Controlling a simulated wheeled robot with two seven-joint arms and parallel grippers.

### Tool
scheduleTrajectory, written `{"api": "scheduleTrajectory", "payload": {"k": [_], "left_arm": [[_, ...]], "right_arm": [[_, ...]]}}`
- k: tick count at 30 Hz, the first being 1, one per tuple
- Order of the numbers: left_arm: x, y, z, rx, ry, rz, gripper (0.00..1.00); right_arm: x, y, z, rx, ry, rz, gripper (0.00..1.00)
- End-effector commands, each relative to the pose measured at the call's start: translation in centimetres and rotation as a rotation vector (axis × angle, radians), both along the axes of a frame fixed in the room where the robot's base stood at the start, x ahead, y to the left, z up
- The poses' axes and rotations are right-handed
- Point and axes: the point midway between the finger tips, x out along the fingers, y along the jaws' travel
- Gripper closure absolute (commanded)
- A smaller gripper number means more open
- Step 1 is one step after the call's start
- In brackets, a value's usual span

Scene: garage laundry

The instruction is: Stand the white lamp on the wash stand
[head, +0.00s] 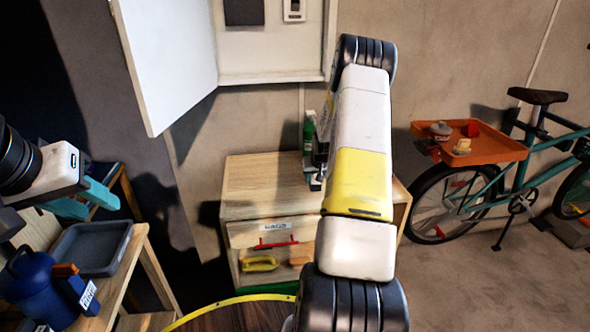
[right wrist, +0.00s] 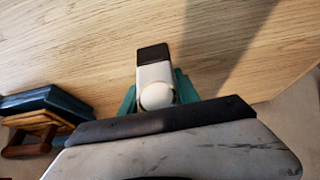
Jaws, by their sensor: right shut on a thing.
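The white lamp (right wrist: 155,73), a small white body with a dark end and a round white part, is between the teal fingers of my right gripper (right wrist: 157,95) in the right wrist view. The gripper is shut on it. Behind it is a pale wooden surface; I cannot tell whether the lamp touches it. In the head view my right arm reaches over the wooden wash stand (head: 255,185) and hides most of the gripper and the lamp. My left gripper (head: 84,201) is at the left, its teal fingers apart and empty.
A green bottle (head: 309,132) stands at the back of the wash stand. An open white cabinet door (head: 168,55) hangs above. A grey tray (head: 88,248) and blue jug (head: 32,288) are at left. A bicycle with an orange tray (head: 485,152) stands at right.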

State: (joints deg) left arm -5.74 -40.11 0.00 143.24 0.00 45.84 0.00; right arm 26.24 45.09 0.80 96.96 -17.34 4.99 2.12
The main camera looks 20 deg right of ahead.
Motion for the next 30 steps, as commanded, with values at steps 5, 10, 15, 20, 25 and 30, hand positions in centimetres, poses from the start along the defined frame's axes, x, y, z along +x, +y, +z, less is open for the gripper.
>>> {"api": "scheduleTrajectory", "payload": {"k": [5, 10, 15, 20, 25, 30], "left_arm": [[0.0, 0.0, 0.0, 0.0, 0.0, 0.0, 0.64], [0.0, 0.0, 0.0, 0.0, 0.0, 0.0, 0.64], [0.0, 0.0, 0.0, 0.0, 0.0, 0.0, 0.64], [0.0, 0.0, 0.0, 0.0, 0.0, 0.0, 0.64], [0.0, 0.0, 0.0, 0.0, 0.0, 0.0, 0.64], [0.0, 0.0, 0.0, 0.0, 0.0, 0.0, 0.64]], "right_arm": [[0.0, 0.0, -0.2, 0.0, 0.0, 0.0, 0.42], [0.0, 0.0, -0.2, 0.0, 0.001, 0.0, 0.4], [0.0, 0.0, -0.1, 0.0, 0.0, 0.0, 0.4], [-0.6, 0.1, 1.4, 0.0, -0.002, 0.0, 0.4], [-2.3, 0.5, 4.5, -0.002, -0.003, 0.0, 0.4], [-4.1, 0.9, 7.6, -0.001, -0.002, -0.001, 0.4]]}}
